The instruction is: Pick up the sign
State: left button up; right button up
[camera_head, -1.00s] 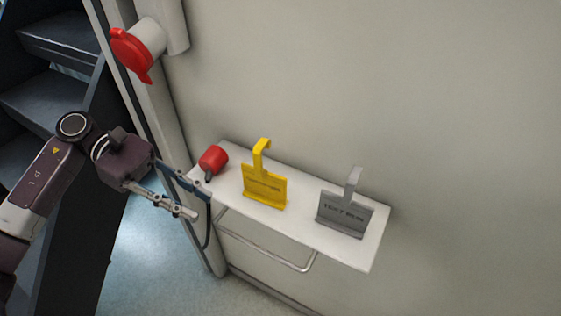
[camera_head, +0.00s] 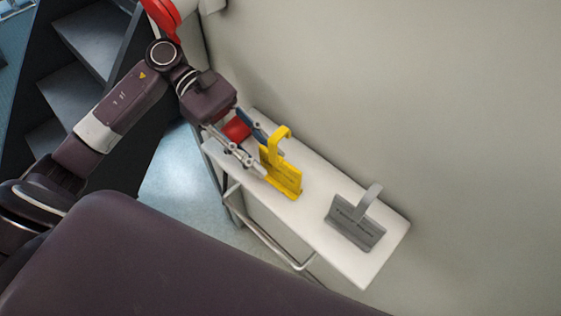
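A yellow sign (camera_head: 284,179) with a hooked top stands upright on a white shelf (camera_head: 313,235). A grey sign (camera_head: 355,230) with a similar hook stands farther right on the same shelf. My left gripper (camera_head: 270,160) is at the yellow sign's left edge, its fingers spread apart. One finger is on the near side of the sign and the other passes behind its hook. I cannot tell whether they touch it. My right gripper is not in view.
A red object (camera_head: 237,129) sits at the shelf's left end, partly hidden by my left gripper. A metal rail (camera_head: 262,236) runs along the shelf's front. The wall (camera_head: 430,110) closes the back. Dark stairs (camera_head: 85,35) stand at the left.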

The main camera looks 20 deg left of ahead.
aim_at(300, 185)
pick_arm(q)
jog(key=shift+s+d, duration=0.25)
jog(key=shift+d, duration=0.7)
jog(key=d+p, duration=0.1)
jog(key=d, duration=0.1)
jog(key=s+d+p, duration=0.1)
jog(key=d, duration=0.1)
jog(key=shift+s+d+r+p, duration=0.1)
jog(key=shift+d+r+p, duration=0.1)
jog(key=shift+p, duration=0.2)
jog(key=shift+s+d+p, duration=0.1)
jog(key=shift+d+p, duration=0.2)
jog(key=shift+p, duration=0.05)
jog(key=shift+d+f, duration=0.2)
jog(key=shift+f, duration=0.25)
grip_shut()
